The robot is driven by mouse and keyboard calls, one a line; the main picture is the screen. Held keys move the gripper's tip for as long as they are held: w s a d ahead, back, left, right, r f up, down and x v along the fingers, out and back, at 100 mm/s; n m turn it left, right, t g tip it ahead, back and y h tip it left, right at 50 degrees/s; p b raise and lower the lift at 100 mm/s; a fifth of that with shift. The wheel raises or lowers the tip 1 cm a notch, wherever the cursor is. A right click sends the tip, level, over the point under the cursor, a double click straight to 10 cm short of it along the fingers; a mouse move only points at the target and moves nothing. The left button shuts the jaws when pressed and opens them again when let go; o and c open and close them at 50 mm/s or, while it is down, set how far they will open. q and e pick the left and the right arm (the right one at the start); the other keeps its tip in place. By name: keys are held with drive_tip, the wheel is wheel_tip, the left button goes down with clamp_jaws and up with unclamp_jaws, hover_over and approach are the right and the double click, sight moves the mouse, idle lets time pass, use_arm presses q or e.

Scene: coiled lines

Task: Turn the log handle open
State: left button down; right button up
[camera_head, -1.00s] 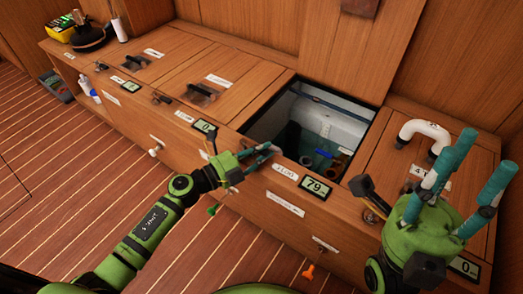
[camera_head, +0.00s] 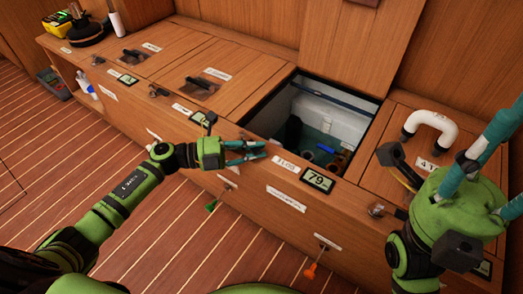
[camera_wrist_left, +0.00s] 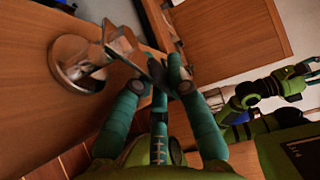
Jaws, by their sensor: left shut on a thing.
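My left gripper (camera_head: 264,151) is at the top front edge of the wooden bench, beside the small white label left of the display reading 79. In the left wrist view, the log handle (camera_wrist_left: 112,47) is a shiny metal lever on a round metal base (camera_wrist_left: 78,66), fixed to the wood. The teal fingers of my left gripper (camera_wrist_left: 164,75) are shut on the lever's outer end. In the head view the handle is mostly hidden by this gripper. My right gripper (camera_head: 515,165) is at the right edge, fingers apart, partly cut off, with nothing seen between them.
An open hatch (camera_head: 357,100) shows a pale bin with dark and blue items inside. A white curved handle (camera_head: 433,123) stands on the right lid. A similar metal handle (camera_head: 376,210) is on the right front. Closed lids (camera_head: 150,58) lie left. The striped floor in front is mostly clear.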

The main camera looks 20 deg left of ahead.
use_arm(q)
drive_tip(key=shift+s+a+f+m+g+h+b, duration=0.15)
drive_tip(key=shift+m+g+b, duration=0.1)
drive_tip(key=shift+g, duration=0.15)
drive_tip(key=shift+a+r+m+g+h+b, duration=0.15)
drive_tip(key=shift+m+g, duration=0.1)
drive_tip(key=shift+g, duration=0.15)
drive_tip(key=shift+d, duration=0.1)
drive_tip(key=c, duration=1.5)
unclamp_jaws()
drive_tip(key=v, duration=1.2)
